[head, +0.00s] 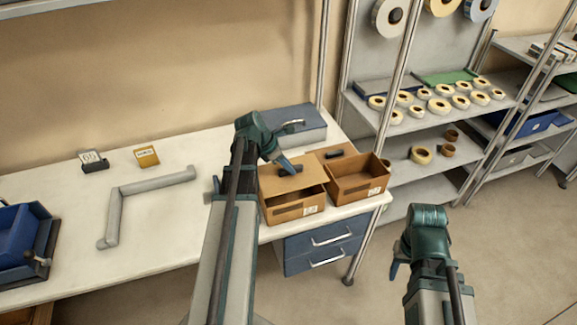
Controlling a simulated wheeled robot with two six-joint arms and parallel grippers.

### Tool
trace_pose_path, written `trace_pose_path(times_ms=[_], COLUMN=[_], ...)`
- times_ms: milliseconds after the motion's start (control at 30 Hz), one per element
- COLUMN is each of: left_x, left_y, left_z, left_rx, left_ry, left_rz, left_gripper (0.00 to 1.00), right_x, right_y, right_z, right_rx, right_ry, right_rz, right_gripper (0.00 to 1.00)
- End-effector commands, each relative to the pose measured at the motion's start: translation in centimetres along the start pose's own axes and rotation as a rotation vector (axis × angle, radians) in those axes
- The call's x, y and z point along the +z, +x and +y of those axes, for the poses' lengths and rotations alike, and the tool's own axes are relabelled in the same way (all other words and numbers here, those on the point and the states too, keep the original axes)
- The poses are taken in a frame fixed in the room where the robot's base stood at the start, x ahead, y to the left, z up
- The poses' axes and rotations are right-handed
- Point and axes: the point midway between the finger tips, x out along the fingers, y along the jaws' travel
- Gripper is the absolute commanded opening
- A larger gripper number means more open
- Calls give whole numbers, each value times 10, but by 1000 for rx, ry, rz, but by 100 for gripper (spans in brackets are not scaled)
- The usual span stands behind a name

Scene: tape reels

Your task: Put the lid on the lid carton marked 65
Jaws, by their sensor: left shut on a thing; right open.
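Two brown cardboard cartons stand side by side near the right end of the white table. The left carton (297,211) has a flat cardboard lid (309,185) over its back part, and its front part shows an open gap. My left gripper (289,168) is shut on the dark handle of this lid. I cannot tell whether the lid touches the carton's rim. The right carton (361,188) is open. A second lid (334,155) with a dark handle lies behind it. The carton labels are too small to read. My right gripper (394,270) is open and empty, right of the table, over the floor.
A grey-blue case (290,128) lies behind the cartons. A grey angled bar (150,187), two small card holders (92,160) (147,157) and a blue bin (20,235) are on the left. A shelf rack with tape reels (440,105) stands at right.

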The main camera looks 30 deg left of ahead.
Motion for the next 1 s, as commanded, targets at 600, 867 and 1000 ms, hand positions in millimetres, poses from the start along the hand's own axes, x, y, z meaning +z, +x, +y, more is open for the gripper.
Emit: trace_pose_path(times_ms=[600, 867, 1000], left_x=[-27, -27, -27], left_y=[47, 47, 47], left_z=[0, 0, 0], left_rx=[0, 0, 0], left_ry=[0, 0, 0], left_rz=[0, 0, 0], left_gripper=[0, 0, 38], right_x=[-3, -3, -3], right_y=[54, 54, 54], right_z=[-5, -5, -5], right_rx=[0, 0, 0], right_ry=[0, 0, 0], right_rz=[0, 0, 0], right_gripper=[50, 50, 50])
